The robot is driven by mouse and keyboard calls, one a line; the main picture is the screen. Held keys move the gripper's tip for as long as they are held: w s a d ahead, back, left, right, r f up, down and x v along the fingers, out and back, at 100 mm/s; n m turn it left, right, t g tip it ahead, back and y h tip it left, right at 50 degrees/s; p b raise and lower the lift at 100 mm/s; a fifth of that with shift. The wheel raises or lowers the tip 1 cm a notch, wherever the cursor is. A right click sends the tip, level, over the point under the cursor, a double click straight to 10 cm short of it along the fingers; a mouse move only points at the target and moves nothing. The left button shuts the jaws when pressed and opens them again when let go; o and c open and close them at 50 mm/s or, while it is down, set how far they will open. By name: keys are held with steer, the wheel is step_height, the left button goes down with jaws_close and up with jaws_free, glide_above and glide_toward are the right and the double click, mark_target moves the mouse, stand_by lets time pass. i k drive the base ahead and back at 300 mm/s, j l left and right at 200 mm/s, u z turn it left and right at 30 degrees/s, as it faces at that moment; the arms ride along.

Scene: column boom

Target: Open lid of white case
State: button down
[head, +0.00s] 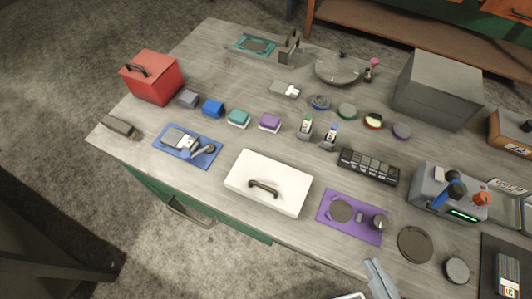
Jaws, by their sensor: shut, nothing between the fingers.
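The white case (270,180) lies on the grey wooden table, near its front edge and left of the purple mat. Its lid is shut, and a dark handle (263,188) shows on its front part. My gripper (374,265) shows at the bottom edge of the head view, to the right of and nearer than the case. It is shut and empty, and well apart from the case. The rest of the arm is mostly out of view.
A blue mat (213,160) with small parts lies left of the case, and a purple mat (346,235) with round parts lies right. A black segmented block (369,166), small bottles and colored boxes stand behind. A red box (151,77) stands far left. A grey device (447,193) stands right.

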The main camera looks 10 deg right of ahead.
mark_target(283, 188)
steer(key=k+l+u, duration=0.15)
steer(key=u, duration=1.3)
steer(key=k+j+u, duration=0.15)
steer(key=k, duration=0.3)
